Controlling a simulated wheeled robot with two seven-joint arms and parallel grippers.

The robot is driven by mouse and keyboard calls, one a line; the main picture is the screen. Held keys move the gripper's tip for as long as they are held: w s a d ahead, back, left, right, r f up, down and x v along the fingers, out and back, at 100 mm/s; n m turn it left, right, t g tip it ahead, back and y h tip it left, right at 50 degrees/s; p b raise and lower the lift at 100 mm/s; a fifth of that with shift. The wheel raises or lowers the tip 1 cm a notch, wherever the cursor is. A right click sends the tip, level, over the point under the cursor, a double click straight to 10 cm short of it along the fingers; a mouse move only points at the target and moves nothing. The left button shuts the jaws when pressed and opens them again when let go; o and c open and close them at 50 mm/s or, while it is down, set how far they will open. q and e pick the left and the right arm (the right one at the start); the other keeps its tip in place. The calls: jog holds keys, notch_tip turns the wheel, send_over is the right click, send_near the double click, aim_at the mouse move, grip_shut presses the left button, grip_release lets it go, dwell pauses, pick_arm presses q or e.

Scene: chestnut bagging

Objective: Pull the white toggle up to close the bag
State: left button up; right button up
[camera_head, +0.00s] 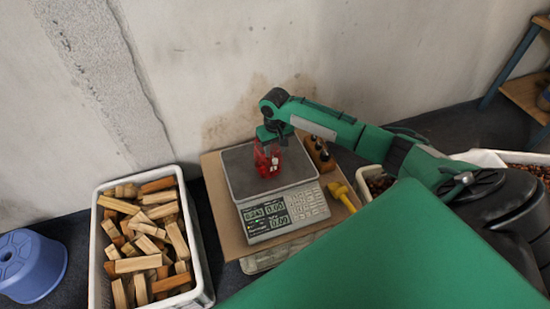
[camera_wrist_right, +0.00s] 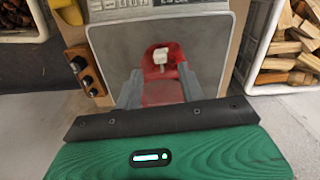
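A red bag (camera_head: 263,161) stands on the grey plate of a scale (camera_head: 285,211), below my right gripper (camera_head: 270,143). The red bag (camera_wrist_right: 157,92) also shows in the right wrist view, with a white toggle (camera_wrist_right: 161,57) at its cord. My right gripper (camera_wrist_right: 160,72) points down with its two grey fingers apart, one on each side of the bag. The toggle is near the fingertips, between them in the picture, and no finger visibly closes on it. Whether the fingers touch the bag is unclear. My left gripper is in neither view.
The scale is on a brown board (camera_head: 217,189). A wooden holder (camera_head: 319,154) and a yellow object (camera_head: 343,195) lie right of it. A white crate of wood pieces (camera_head: 97,262) and a blue stool (camera_head: 30,264) are at left. A wall stands behind.

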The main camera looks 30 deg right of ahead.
aim_at(275, 159)
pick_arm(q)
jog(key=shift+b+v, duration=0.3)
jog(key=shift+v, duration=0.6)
pick_arm(e)
jog(key=shift+f, duration=2.3)
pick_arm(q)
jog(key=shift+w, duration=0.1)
pick_arm(e)
grip_shut()
